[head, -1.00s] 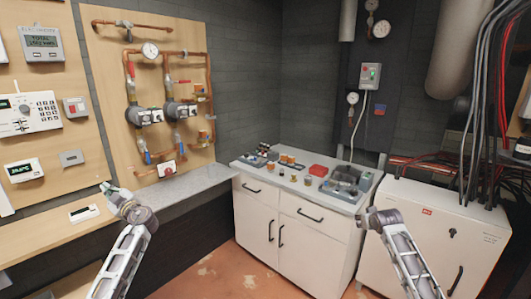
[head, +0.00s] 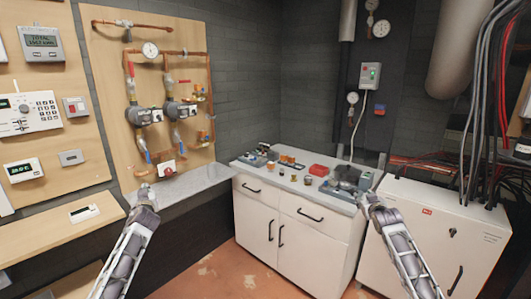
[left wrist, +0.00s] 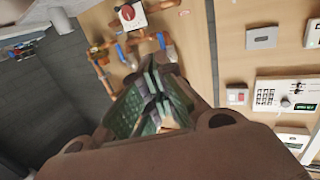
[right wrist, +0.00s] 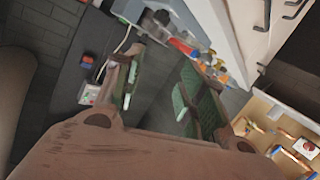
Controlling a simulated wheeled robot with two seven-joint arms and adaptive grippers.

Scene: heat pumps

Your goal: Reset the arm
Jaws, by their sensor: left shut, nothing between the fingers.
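My left gripper (head: 144,190) is in front of the pipe board, above the lower-left shelf edge. In the left wrist view its fingers (left wrist: 158,105) are together with nothing between them. My right gripper (head: 366,198) is in front of the right end of the white cabinet's top. In the right wrist view its fingers (right wrist: 160,95) are wide apart and nothing is held between them.
The white cabinet (head: 300,232) carries a grey tray (head: 345,192), a red box (head: 319,170) and several small fittings. A white unit (head: 440,235) stands at the right. The pipe board (head: 105,95) carries copper pipes and two pumps. The floor ahead is open.

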